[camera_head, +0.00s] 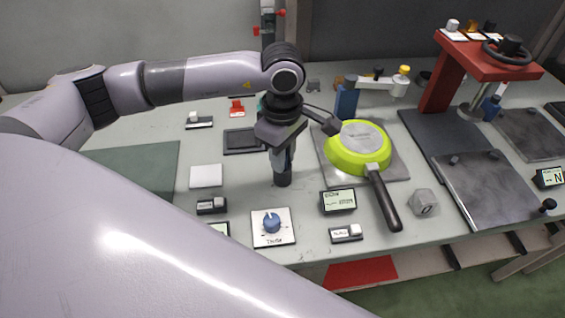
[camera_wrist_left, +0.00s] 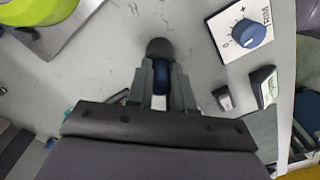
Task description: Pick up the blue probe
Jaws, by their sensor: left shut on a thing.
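My left gripper (camera_head: 281,155) points down over the middle of the table. In the left wrist view its two fingers (camera_wrist_left: 161,88) are closed on the sides of the blue probe (camera_wrist_left: 162,72). Only a short blue part of the probe shows between the fingers. A dark rounded piece (camera_wrist_left: 160,47) lies just beyond the fingertips. In the head view this dark piece (camera_head: 283,179) shows below the gripper, close to the tabletop; I cannot tell whether it touches the table. My right gripper is not in view.
A lime-green pan (camera_head: 345,159) sits on a grey plate right of the gripper, its black handle toward the front. A blue dial on a white panel (camera_head: 273,239) and a small display (camera_head: 338,202) are in front. A red press (camera_head: 445,75) stands at right.

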